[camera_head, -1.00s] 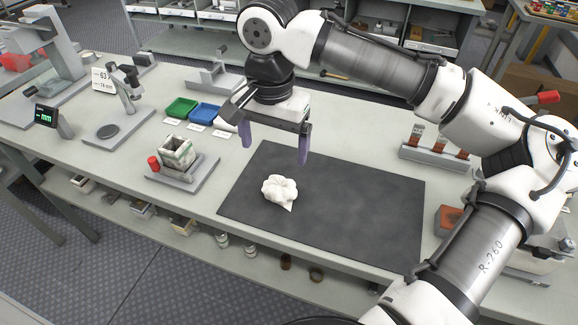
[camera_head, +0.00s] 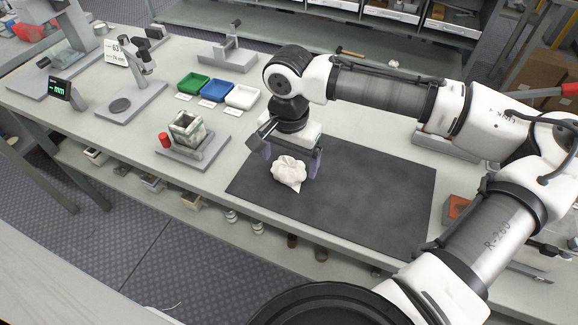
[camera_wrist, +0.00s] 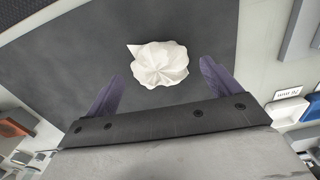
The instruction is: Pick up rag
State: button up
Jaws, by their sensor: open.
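The rag (camera_head: 289,173) is a crumpled white cloth on the dark mat (camera_head: 380,205), near the mat's left side. In the wrist view the rag (camera_wrist: 160,64) lies ahead of the fingertips, roughly between their lines, with a small pointed corner at its upper left. My gripper (camera_head: 291,164) is open and low over the mat, just behind the rag in the head view. Its purple fingers also show in the wrist view (camera_wrist: 160,80), spread wide and empty. I cannot tell whether the fingertips touch the mat.
A grey fixture with a square block (camera_head: 189,132) and a red knob stands left of the mat. Green (camera_head: 193,83), blue (camera_head: 216,91) and white (camera_head: 242,97) trays sit behind it. A measuring stand (camera_head: 137,90) is further left. The mat's right part is bare.

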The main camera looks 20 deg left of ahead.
aim_at(289, 164)
jog(key=shift+f, duration=1.35)
jog(key=c, duration=1)
jog(key=shift+c, duration=0.2)
jog(key=shift+r, duration=0.15)
notch_tip(289, 164, up, 20)
jog(key=b, duration=0.1)
